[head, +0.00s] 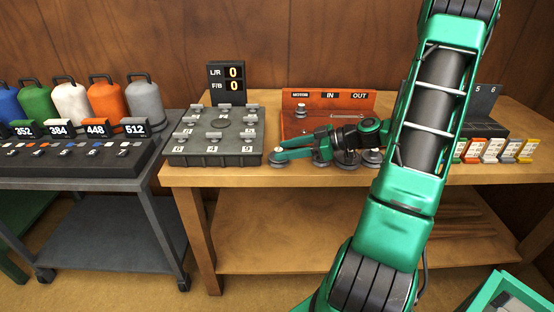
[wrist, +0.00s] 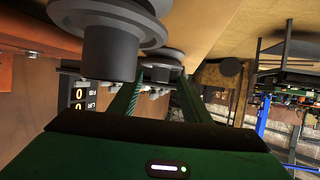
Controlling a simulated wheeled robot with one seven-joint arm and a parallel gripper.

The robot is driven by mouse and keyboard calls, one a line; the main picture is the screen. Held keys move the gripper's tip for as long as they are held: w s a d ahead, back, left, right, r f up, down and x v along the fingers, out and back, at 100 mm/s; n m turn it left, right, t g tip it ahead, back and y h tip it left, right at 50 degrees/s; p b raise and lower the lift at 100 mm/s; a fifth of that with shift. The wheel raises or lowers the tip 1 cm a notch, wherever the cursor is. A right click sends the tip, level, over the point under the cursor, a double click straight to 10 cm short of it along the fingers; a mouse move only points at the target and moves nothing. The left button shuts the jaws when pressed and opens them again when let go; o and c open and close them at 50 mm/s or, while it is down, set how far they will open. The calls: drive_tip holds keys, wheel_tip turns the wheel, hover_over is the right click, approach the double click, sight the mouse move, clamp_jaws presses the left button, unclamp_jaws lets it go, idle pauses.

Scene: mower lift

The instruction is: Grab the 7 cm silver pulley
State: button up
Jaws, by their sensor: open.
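Several grey, silver-looking pulleys sit along the front of the wooden table in the head view; one (head: 278,162) is at the left, by my fingertips, and others (head: 323,160) are below my wrist. No size marks are readable, so I cannot tell which is 7 cm. My gripper (head: 279,149) is open, reaches left low over the table, and holds nothing visible. In the wrist view, a pulley (wrist: 166,56) shows between and just beyond the fingertips (wrist: 160,78). A larger-looking dark grey pulley (wrist: 110,42) is nearer the camera and overlaps one finger.
An orange panel marked IN and OUT (head: 330,97) stands behind my gripper, with a small pulley (head: 301,110) on it. A grey tray of numbered pegs (head: 215,152) is to the left, beside a display (head: 226,84) reading 0 and 0. Colored blocks (head: 490,151) stand at right.

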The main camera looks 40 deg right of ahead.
drive_tip(key=shift+w+a+f, duration=0.2)
drive_tip(key=shift+w+a, duration=0.05)
drive_tip(key=shift+w, duration=0.05)
clamp_jaws()
drive_tip(key=shift+r, duration=0.1)
